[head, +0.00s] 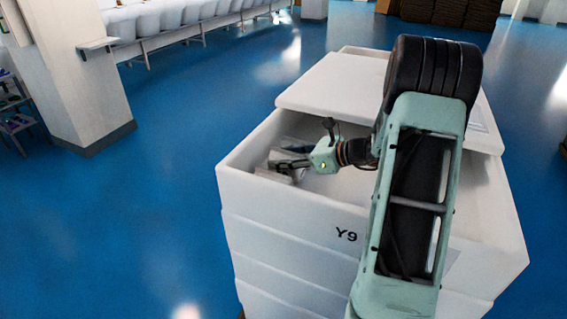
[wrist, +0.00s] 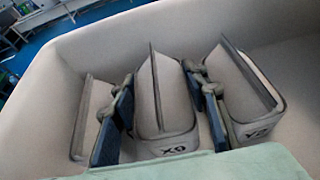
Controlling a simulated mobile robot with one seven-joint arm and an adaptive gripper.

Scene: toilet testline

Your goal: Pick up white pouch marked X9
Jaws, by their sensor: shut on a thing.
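The wrist view shows a white pouch (wrist: 163,100) between the two fingers of my gripper (wrist: 164,112). Its front face has a dark marking that looks like X9, seen upside down. The dark blue finger pads stand on either side of it, shut on it. The pouch is upright, with a raised flap on top, inside a white bin. In the head view my gripper (head: 288,164) reaches into the open part of the bin, near its left side. The pouch is small there and partly hidden by the fingers.
Another white pouch (wrist: 245,95) stands close on the right, its marking hard to read. A third (wrist: 90,115) stands on the left near the wall. The bin (head: 270,215), marked Y9, has high walls and a lid (head: 335,85) over its far part.

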